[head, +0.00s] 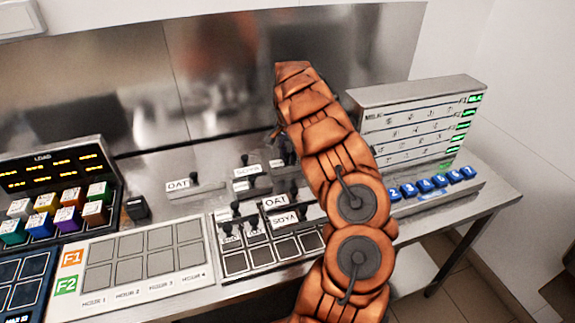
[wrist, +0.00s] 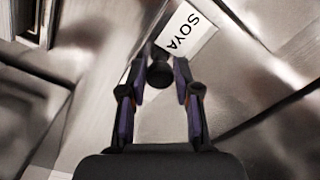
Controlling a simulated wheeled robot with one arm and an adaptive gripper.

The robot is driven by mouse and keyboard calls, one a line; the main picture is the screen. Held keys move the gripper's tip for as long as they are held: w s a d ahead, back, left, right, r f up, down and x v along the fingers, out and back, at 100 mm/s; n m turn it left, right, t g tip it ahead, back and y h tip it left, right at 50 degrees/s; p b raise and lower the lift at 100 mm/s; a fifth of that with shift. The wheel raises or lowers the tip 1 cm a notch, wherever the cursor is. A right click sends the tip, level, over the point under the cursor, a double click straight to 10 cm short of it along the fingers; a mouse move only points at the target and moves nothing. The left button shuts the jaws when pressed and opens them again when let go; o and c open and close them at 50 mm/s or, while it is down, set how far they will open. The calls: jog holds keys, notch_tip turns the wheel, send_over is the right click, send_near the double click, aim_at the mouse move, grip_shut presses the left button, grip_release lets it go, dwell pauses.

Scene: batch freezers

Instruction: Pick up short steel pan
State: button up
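In the wrist view my gripper (wrist: 161,68) is open, its two fingers on either side of a round black knob (wrist: 160,75). A gap shows between knob and fingers. The knob stands in front of a white SOYA label (wrist: 187,31) on a steel surface. The pan under the knob is mostly hidden by my gripper, so I cannot tell its height. In the head view, several steel pieces with black knobs and OAT or SOYA labels sit on the counter, such as an OAT one (head: 196,190) at left. My arm hides part of this group.
A MILK rack (head: 412,128) with blue numbered blocks (head: 432,184) stands at right. Coloured cubes (head: 70,197) sit in the LOAD unit at left. An hour-marked board (head: 145,260) and a tray of square cells (head: 262,256) lie along the front. A steel backsplash (head: 215,75) rises behind.

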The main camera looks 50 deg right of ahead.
grip_shut()
